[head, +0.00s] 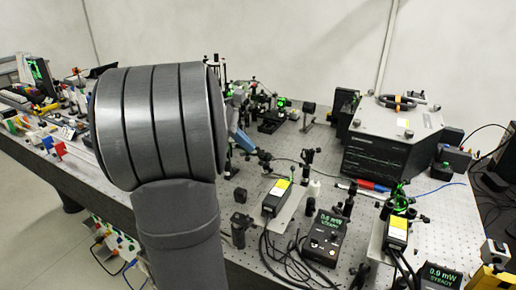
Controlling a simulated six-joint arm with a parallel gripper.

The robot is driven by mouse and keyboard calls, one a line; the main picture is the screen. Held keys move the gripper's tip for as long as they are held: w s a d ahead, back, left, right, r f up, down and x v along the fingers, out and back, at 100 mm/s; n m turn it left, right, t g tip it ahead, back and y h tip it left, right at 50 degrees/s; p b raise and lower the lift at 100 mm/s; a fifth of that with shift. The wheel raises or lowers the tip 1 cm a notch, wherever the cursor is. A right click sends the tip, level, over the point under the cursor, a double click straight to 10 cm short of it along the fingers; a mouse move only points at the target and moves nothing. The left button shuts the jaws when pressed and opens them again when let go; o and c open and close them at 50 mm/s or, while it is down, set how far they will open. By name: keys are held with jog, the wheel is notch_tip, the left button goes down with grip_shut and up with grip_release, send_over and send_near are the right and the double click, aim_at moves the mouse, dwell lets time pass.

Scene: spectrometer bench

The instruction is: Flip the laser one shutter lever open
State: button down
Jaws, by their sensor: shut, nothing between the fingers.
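Two black laser boxes with yellow labels stand on the bench. One laser box (276,198) is right of my arm, near the middle. The other laser box (397,232) is farther right and nearer the front edge. I cannot read which one is laser one, and I cannot make out a shutter lever or its position on either. My large grey arm link fills the left centre and hides the bench behind it. A small grey-blue part shows past its right side, but I cannot tell whether it is mine. I cannot make out my gripper's fingers.
Dark cables run between the boxes. A large grey instrument (390,140) stands at back right. Several optic posts crowd the bench.

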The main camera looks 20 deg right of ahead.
jog(key=shift+s+d+f, duration=0.45)
jog(key=shift+d+f, duration=0.65)
jog(key=shift+d, duration=0.4)
jog(key=shift+s+d+f, duration=0.5)
jog(key=shift+d+f, duration=0.6)
jog(key=shift+d, duration=0.45)
jog(key=shift+s+d+f, duration=0.45)
jog(key=shift+d+f, duration=0.65)
jog(key=shift+d, duration=0.4)
jog(key=shift+s+d+r, duration=0.1)
jog(key=shift+s+d, duration=0.05)
